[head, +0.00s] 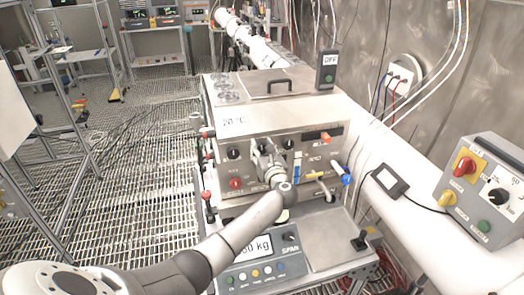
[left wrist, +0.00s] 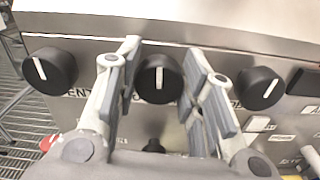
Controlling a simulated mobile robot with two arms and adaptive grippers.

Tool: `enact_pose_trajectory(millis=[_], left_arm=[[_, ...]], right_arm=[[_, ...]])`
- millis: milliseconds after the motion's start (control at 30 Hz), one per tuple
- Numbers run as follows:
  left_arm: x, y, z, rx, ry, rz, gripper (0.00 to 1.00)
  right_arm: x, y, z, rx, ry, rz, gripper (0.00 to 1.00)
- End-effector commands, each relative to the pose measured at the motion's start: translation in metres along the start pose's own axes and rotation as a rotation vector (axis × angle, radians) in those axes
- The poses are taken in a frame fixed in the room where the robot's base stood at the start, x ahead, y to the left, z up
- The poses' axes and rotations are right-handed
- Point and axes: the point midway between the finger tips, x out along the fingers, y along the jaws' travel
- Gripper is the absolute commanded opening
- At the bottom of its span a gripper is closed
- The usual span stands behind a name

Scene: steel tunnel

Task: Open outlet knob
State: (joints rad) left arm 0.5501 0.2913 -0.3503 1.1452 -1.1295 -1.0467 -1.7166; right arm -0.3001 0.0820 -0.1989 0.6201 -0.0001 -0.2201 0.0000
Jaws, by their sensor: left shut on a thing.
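A steel box (head: 325,108) has a row of black knobs on its front panel. My left gripper (head: 264,147) is at the middle knob, which it mostly hides in the head view. In the left wrist view, the middle knob (left wrist: 159,80) sits between the two fingers, its white mark about upright. The lettering under the middle knob is partly hidden, so I cannot read which knob is the outlet. My right gripper is out of view.
A red button (head: 236,184) and a blue-handled valve (head: 346,180) are on the box front. Below is a scale display (head: 254,247). A grey control box (head: 484,190) and a thick white pipe (head: 440,245) stand at the right. Grated floor (head: 150,190) is open at the left.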

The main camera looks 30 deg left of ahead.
Motion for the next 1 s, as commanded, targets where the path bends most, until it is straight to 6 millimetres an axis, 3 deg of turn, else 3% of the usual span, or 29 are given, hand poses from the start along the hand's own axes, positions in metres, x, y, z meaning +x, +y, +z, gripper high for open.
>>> enact_pose_trajectory(millis=[1000], left_arm=[[0.000, 0.002, -0.007, -0.927, 0.001, -0.001, 0.12]], right_arm=[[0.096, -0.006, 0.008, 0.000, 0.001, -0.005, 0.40]])
